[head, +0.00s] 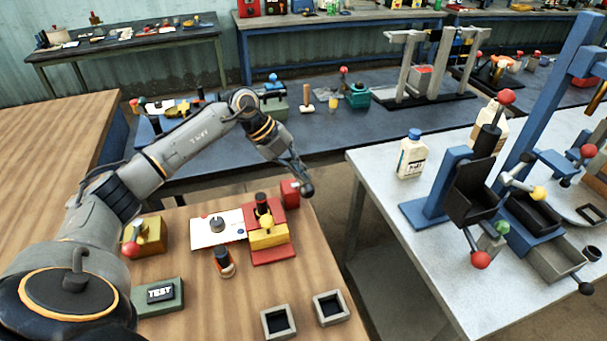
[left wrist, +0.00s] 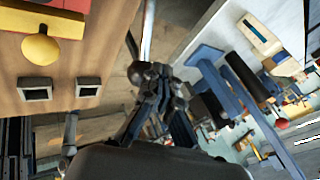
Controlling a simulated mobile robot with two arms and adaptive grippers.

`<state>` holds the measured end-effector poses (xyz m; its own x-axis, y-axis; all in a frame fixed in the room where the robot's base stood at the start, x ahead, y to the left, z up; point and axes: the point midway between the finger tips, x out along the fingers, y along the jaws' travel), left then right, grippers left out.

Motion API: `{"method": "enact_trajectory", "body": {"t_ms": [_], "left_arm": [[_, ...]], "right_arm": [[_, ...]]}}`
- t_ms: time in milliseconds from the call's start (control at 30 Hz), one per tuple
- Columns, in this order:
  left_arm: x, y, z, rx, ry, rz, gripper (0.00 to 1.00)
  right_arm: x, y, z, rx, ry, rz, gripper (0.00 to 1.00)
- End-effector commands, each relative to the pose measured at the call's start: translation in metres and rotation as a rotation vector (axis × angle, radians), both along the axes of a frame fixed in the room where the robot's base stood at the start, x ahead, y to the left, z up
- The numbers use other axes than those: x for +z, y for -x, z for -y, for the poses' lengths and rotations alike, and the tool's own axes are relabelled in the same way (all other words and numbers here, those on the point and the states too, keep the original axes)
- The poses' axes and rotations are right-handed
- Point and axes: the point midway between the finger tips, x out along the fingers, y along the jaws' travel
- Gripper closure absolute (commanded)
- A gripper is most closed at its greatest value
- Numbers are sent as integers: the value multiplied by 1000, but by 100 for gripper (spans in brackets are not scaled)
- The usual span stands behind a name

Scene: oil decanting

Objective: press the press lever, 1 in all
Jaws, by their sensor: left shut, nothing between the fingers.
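A blue press-like stand (head: 552,90) rises on the grey table at the right. Several ball-ended levers are around it: a red knob (head: 507,96) at the top, a red knob (head: 480,260) low in front and a yellow knob (head: 538,193). I cannot tell which is the press lever. My left gripper (head: 303,188) is shut and empty, in the air between the wooden table and the grey table, apart from these levers. In the left wrist view its fingers (left wrist: 150,76) point away, with a dark ball and a pale rod by the tips. My right gripper is not seen.
The wooden table (head: 215,310) holds a red and yellow device (head: 268,238), a green TEST box (head: 158,296) and two square grey trays (head: 279,321). A white bottle (head: 412,156) stands on the grey table (head: 400,250). A gap separates the two tables.

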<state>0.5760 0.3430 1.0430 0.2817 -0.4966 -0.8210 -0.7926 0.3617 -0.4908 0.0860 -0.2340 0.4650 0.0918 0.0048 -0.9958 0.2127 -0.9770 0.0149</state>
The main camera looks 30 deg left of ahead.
Motion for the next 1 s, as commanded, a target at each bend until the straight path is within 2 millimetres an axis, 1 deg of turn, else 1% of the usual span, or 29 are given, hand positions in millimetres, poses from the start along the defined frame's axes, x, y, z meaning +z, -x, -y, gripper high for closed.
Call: {"method": "enact_trajectory", "body": {"t_ms": [1000], "left_arm": [[-10,7,8,-1,0,-4,100]], "right_arm": [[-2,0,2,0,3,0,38]]}}
